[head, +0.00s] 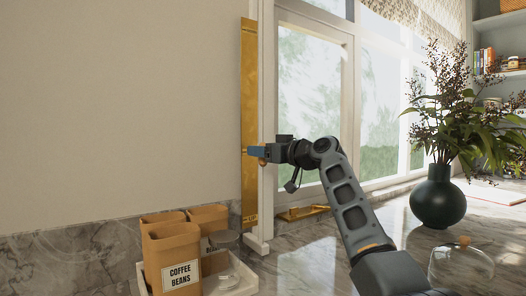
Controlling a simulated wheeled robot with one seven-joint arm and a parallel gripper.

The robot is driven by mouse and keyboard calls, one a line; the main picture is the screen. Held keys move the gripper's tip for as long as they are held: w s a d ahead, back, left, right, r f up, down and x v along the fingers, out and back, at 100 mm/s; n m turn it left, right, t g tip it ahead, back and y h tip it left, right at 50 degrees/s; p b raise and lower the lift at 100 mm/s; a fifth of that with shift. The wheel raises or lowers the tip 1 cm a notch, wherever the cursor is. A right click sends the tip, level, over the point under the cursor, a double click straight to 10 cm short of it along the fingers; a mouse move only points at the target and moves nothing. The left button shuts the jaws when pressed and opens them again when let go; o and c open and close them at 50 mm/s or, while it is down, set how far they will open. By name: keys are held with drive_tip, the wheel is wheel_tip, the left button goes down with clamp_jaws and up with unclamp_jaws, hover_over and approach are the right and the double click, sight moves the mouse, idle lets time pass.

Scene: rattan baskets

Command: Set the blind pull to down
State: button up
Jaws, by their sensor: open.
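A tall gold strip (249,90) is fixed upright on the wall beside the window frame. It looks like the track of the blind pull. A small rounded gold-brown knob (262,162) shows about two thirds of the way down the strip, just under my gripper. My gripper (247,151) reaches in from the right, level, with its fingertips in front of the strip at about the knob's height. It is open. The fingers hide part of the strip, and I cannot tell whether they touch the knob.
A white tray (215,290) below holds several brown canisters (172,250) and a glass jar (224,262). A dark vase (438,198) with branches and a glass dome (460,264) stand on the marble counter at right. A gold handle (302,212) is on the window sill.

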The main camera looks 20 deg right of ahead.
drive_tip(key=shift+c, duration=0.2)
clamp_jaws()
idle(0.3)
